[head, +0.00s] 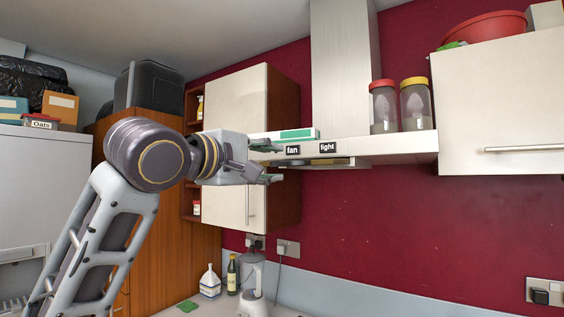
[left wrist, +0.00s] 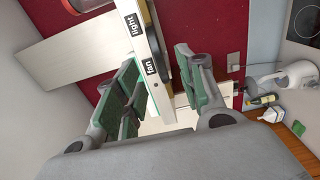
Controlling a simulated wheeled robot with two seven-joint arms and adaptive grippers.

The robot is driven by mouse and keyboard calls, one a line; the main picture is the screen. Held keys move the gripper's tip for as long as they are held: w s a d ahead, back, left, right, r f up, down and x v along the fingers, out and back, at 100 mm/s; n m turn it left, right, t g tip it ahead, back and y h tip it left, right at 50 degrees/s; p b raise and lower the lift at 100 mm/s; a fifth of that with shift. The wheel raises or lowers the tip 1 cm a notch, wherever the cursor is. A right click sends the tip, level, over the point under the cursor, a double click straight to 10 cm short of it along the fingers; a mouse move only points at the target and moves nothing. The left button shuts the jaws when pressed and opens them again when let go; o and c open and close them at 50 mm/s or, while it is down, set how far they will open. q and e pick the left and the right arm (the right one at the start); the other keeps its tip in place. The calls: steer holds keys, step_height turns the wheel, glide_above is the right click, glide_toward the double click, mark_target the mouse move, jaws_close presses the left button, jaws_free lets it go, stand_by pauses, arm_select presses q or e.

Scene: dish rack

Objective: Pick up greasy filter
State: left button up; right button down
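The range hood (head: 385,145) has labels "fan" and "light" on its front edge. A thin yellowish-grey panel under the hood (head: 325,163) looks like the greasy filter; it is seen nearly edge-on and mostly hidden. My left gripper (head: 269,162) is at the hood's left end, one finger near the top edge and the other below. In the left wrist view the left gripper (left wrist: 158,88) is open, with green-padded fingers spread on both sides of the hood's end. I cannot tell if they touch it. Nothing is clearly held. My right gripper is out of view.
A green and white box (head: 299,134) lies on the hood beside two jars (head: 383,108). Wall cabinets flank the hood, one white door (head: 500,110) at right. A blender (head: 252,285) and bottles (head: 232,275) stand on the counter below.

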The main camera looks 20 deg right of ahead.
mark_target(281, 163)
arm_select(q)
steer(key=x, duration=0.2)
steer(key=shift+w+d+p, duration=0.2)
steer(key=shift+p, duration=0.15)
steer(key=shift+w+d+r+p, duration=0.1)
steer(key=shift+w+d+p, duration=0.3)
steer(key=shift+d, duration=0.15)
steer(key=shift+w+d+p, duration=0.3)
steer(key=shift+w+d, duration=0.1)
steer(key=shift+d, duration=0.1)
steer(key=shift+c, duration=0.4)
jaws_close()
